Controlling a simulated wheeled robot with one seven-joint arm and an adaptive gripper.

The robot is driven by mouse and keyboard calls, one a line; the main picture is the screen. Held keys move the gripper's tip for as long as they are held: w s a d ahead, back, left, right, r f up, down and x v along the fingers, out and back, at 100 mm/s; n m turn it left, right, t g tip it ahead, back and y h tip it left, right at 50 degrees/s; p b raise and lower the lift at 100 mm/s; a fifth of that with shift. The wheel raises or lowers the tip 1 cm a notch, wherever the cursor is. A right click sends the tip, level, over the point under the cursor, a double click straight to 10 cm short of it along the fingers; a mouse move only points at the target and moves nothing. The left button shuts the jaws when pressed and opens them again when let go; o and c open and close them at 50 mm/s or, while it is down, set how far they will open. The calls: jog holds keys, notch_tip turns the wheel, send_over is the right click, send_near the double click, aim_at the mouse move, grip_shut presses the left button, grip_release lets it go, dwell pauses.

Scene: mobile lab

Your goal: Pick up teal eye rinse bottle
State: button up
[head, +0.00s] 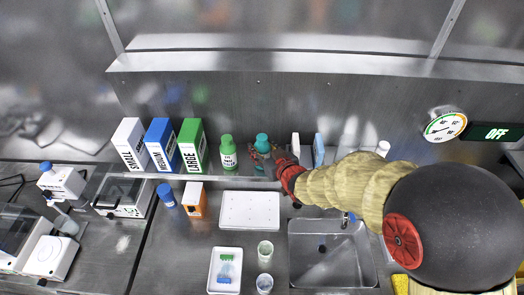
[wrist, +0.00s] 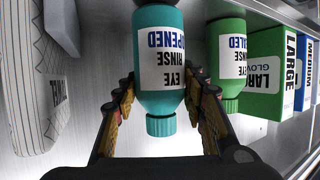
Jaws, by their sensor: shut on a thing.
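The teal eye rinse bottle (head: 262,143) is at the back shelf in the head view, right of the green bottle (head: 228,152). In the wrist view the teal bottle (wrist: 159,62) fills the middle, its label reading "EYE RINSE" and "OPENED". The picture shows it upside down, teal cap at the bottom. My gripper (head: 270,158) reaches it from the right. In the wrist view my gripper's fingers (wrist: 163,100) are on both sides of the bottle near its cap end, shut on it. Whether its base touches the shelf is not clear.
The green bottle labelled "SEALED" (wrist: 228,62) stands close beside it. Glove boxes stand along the shelf: large green (head: 193,145), medium blue (head: 162,145), small white (head: 130,145). White and blue items (head: 318,150) are right of my gripper. Below are a white tray (head: 249,211) and a sink (head: 330,255).

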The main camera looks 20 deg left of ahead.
notch_tip(320, 180, up, 3)
jog(key=shift+f, duration=0.2)
jog(key=w+r+p+v, duration=0.1)
jog(key=w+r+v, duration=0.1)
jog(key=v, duration=1.4)
jog(key=shift+d+r, duration=0.45)
jog(key=shift+r, duration=0.35)
jog(key=shift+s+f, duration=0.1)
